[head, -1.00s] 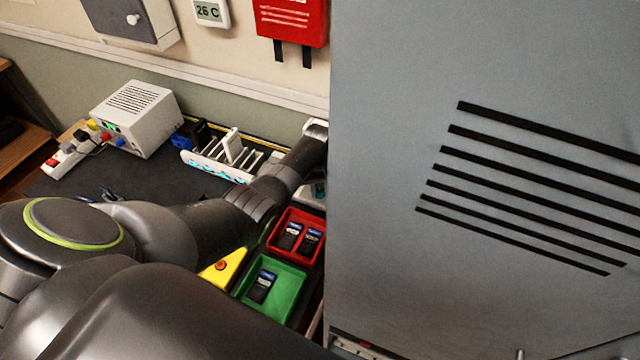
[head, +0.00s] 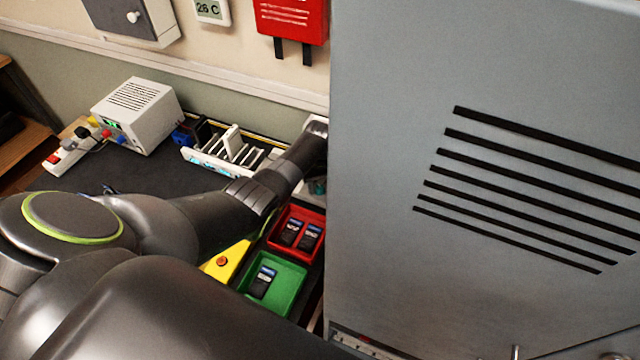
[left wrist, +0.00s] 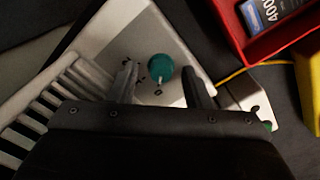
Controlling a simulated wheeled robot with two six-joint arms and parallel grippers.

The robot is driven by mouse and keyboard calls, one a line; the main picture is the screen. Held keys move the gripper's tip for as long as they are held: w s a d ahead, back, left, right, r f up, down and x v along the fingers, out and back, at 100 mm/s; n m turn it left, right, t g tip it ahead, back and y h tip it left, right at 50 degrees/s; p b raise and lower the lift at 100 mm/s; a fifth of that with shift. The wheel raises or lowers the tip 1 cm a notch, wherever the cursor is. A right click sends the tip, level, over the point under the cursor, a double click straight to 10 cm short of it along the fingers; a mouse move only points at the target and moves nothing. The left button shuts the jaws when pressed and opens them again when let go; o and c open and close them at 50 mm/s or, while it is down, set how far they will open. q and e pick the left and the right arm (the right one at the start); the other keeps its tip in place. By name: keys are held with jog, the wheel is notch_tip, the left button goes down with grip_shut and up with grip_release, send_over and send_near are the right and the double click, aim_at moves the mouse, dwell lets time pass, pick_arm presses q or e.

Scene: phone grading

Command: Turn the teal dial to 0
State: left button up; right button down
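The teal dial (left wrist: 160,67) shows in the left wrist view on a pale plate with small dark marks around it. A pale pointer line on the dial points toward the bottom of that picture; the marks are too small to read. My left gripper (left wrist: 159,70) is open, with one finger on each side of the dial; I cannot tell if either touches it. In the head view a bit of teal (head: 319,187) shows beside my left forearm, and the gripper itself is hidden. My right gripper is in neither view.
A large grey vented panel (head: 390,290) blocks the right of the head view. Red tray (head: 275,240) and green tray (head: 245,290) hold phones. A yellow-based red button (head: 221,262), a white slotted rack (head: 215,166) and a white box (head: 150,115) stand nearby.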

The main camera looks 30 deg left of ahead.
aim_at(320, 187)
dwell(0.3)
pick_arm(q)
notch_tip(320, 187, up, 17)
jog(key=shift+r+b, duration=0.15)
jog(key=shift+b, duration=0.25)
dwell(0.7)
